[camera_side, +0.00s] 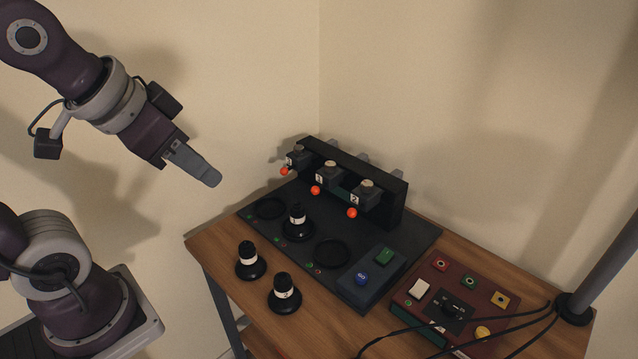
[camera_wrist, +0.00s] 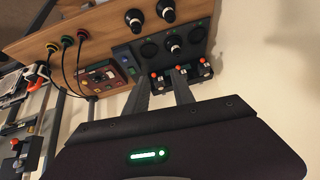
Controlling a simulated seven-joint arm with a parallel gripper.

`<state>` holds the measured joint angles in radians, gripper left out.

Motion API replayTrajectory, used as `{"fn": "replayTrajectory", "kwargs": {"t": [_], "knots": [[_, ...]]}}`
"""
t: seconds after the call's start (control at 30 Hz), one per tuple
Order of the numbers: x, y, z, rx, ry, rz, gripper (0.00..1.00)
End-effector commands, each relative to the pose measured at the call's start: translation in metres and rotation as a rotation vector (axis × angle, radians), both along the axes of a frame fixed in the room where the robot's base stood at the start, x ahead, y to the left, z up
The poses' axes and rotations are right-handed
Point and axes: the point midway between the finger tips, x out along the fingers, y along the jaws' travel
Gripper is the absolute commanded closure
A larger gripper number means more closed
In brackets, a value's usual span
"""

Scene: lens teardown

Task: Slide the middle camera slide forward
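The middle camera slide (camera_side: 328,178) is a dark block with a pale round top and a white label. It sits in the black rack on the mat, between two similar slides, with an orange ball knob (camera_side: 315,190) at its front. In the wrist view the middle orange knob (camera_wrist: 180,67) shows just beyond the right fingertip, and the fingers partly hide the slides. My gripper (camera_side: 213,181) is in the air, up and to the left of the rack, touching nothing. In the wrist view my gripper (camera_wrist: 163,77) has its two fingers apart with nothing between them.
The neighbouring slides (camera_side: 297,156) and (camera_side: 366,194) stand close on either side. A black lens (camera_side: 297,222) stands on the dark mat (camera_side: 412,238); two more (camera_side: 249,262) stand on the wooden table. A red button box (camera_side: 440,285) with cables sits at the right. Air before the rack is clear.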

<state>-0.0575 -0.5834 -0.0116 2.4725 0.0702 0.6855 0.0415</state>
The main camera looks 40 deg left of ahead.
Motion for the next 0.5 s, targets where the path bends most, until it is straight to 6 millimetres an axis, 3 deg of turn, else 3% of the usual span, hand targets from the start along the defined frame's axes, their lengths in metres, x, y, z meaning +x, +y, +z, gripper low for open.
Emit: {"fn": "replayTrajectory", "kwargs": {"t": [0.1,0.17,0.2,0.3,0.4,0.5], "knots": [[0.092,0.034,-0.014,0.136,-0.08,-0.066,0.7],[0.138,0.049,-0.027,0.193,-0.136,-0.126,0.7],[0.167,0.058,-0.039,0.22,-0.176,-0.173,0.7],[0.227,0.072,-0.079,0.247,-0.29,-0.297,0.7],[0.265,0.077,-0.123,0.212,-0.438,-0.397,0.7],[0.28,0.078,-0.161,0.137,-0.615,-0.438,0.7]]}}
